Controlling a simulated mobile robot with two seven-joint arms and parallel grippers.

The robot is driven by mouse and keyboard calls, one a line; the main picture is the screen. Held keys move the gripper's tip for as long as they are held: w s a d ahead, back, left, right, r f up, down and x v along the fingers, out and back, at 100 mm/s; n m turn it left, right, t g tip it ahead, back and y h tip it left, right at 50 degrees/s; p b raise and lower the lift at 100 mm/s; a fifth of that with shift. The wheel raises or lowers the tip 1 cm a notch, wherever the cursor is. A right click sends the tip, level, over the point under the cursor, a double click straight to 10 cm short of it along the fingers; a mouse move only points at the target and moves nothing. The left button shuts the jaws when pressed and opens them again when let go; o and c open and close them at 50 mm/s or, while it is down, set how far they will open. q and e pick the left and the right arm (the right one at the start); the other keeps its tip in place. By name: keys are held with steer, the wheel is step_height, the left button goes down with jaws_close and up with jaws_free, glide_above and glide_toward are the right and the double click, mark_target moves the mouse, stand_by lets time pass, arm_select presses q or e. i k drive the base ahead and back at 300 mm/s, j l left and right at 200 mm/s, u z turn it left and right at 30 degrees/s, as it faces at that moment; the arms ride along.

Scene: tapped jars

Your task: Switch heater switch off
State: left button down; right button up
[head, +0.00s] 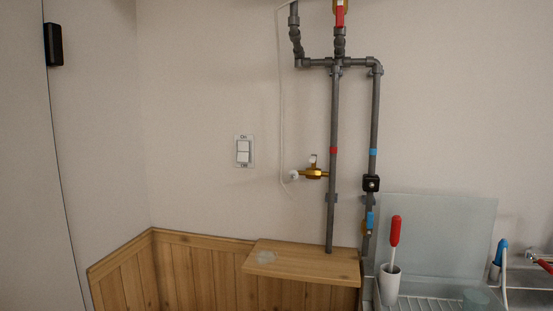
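The heater switch (243,151) is a white rocker on a pale plate on the wall, near the middle of the head view. Its plate reads "On" above and what looks like "Off" below. The rocker has an upper and a lower half; I cannot tell for sure which is pressed in. Neither of my grippers shows in the head view, and nothing covers the switch.
Grey pipes (334,120) with a brass valve (314,173) run down the wall right of the switch. A wooden shelf (310,268) juts out below. A white cup (389,286) holds a red-handled brush (395,231). The wall around the switch is clear.

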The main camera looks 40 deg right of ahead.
mark_target(243, 146)
steer(key=i+z, duration=0.3)
steer(key=z, duration=0.2)
steer(key=i+z, duration=0.3)
steer(key=z, duration=0.15)
steer(key=i+j+z, duration=0.15)
steer(key=i+z, duration=0.15)
steer(key=z, duration=0.2)
steer(key=i+j+z, duration=0.35)
steer(key=i+l, duration=0.05)
steer(key=l, duration=0.05)
